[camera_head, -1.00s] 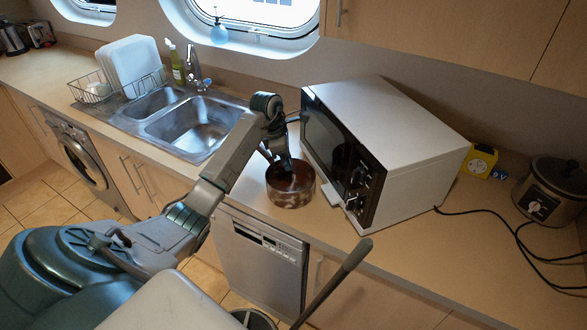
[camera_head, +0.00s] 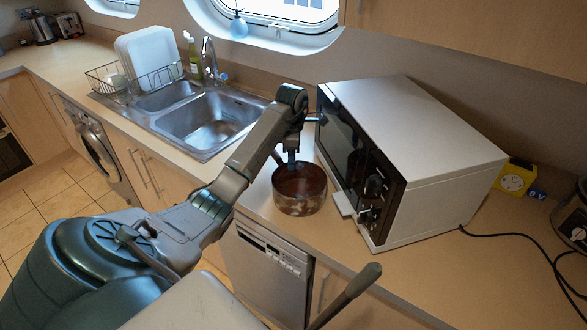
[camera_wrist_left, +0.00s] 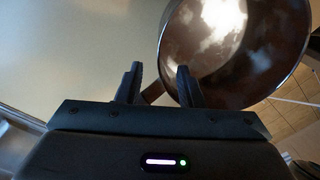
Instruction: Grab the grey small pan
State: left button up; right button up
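The small pan (camera_head: 299,204) stands on the worktop in front of the microwave, its outside mottled grey and reddish-brown. In the left wrist view the pan (camera_wrist_left: 290,50) fills the upper right, its open mouth partly cut off by the frame. Its short brown handle (camera_wrist_left: 153,92) shows between the fingers of my left gripper (camera_wrist_left: 159,86). Those fingers are apart, and I cannot tell whether either touches the handle. In the head view my left gripper (camera_head: 291,158) points down at the pan's far rim. My right gripper is not in view.
The microwave (camera_head: 425,135) stands close on the pan's right. A steel sink (camera_head: 210,122) lies to the left, with a dish rack (camera_head: 135,82) beyond it. A yellow timer (camera_head: 514,179) and a black cable are at the right.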

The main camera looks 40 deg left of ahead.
aim_at(293, 173)
pick_arm(q)
jog(key=shift+s+d+f+b, duration=0.1)
jog(key=shift+f+b, duration=0.55)
jog(key=shift+b, duration=0.1)
jog(key=f, duration=0.1)
jog(key=f+p, duration=0.1)
jog(key=f, duration=0.1)
jog(key=shift+w+d, duration=0.1)
jog(key=shift+w, duration=0.1)
jog(key=shift+f, duration=0.3)
jog(key=shift+s+r, duration=0.1)
jog(key=shift+s, duration=0.05)
jog(key=shift+c, duration=0.4)
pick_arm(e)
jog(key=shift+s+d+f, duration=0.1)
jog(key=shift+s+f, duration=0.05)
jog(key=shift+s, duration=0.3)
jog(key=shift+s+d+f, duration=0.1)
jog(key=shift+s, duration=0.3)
pick_arm(q)
grip_shut()
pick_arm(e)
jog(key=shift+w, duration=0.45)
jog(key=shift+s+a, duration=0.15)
